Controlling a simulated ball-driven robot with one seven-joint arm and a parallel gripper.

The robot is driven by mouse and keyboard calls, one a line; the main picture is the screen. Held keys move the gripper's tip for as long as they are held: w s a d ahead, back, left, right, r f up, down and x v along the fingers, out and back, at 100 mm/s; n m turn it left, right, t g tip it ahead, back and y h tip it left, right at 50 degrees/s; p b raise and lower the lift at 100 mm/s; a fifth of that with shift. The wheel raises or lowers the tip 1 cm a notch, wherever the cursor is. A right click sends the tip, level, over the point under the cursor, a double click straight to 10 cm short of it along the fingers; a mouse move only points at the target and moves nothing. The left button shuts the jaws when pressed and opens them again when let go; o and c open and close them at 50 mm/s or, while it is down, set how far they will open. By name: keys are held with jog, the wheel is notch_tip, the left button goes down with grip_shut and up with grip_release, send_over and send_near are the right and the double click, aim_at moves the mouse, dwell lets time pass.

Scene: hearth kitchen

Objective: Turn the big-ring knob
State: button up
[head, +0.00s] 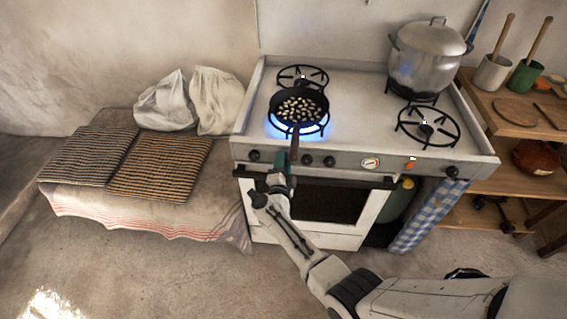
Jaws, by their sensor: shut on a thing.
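The white stove (345,154) has a row of black knobs along its front panel. Knobs show at the left end (254,155), right of my gripper (306,160), beside that one (329,161) and at the far right (451,172). My gripper (283,164) is at the panel between the first two of these, shut on what seems to be the big-ring knob, which it hides. The knob's turn angle cannot be seen. A blue flame (273,129) burns under a dark pan (277,107) of brown and pale pieces on the front left ring.
The pan's handle (295,146) points forward, close above my gripper. A large lidded pot (428,65) stands on the back right ring. The front right ring (427,128) is bare. A bench with striped cushions (162,165) is left, wooden shelves (483,100) right.

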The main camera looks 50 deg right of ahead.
jog(key=o, duration=1.1)
jog(key=shift+c, duration=0.2)
jog(key=shift+a, duration=0.1)
jog(key=p+v, duration=0.2)
jog(key=v, duration=0.8)
jog(key=shift+s+a, duration=0.25)
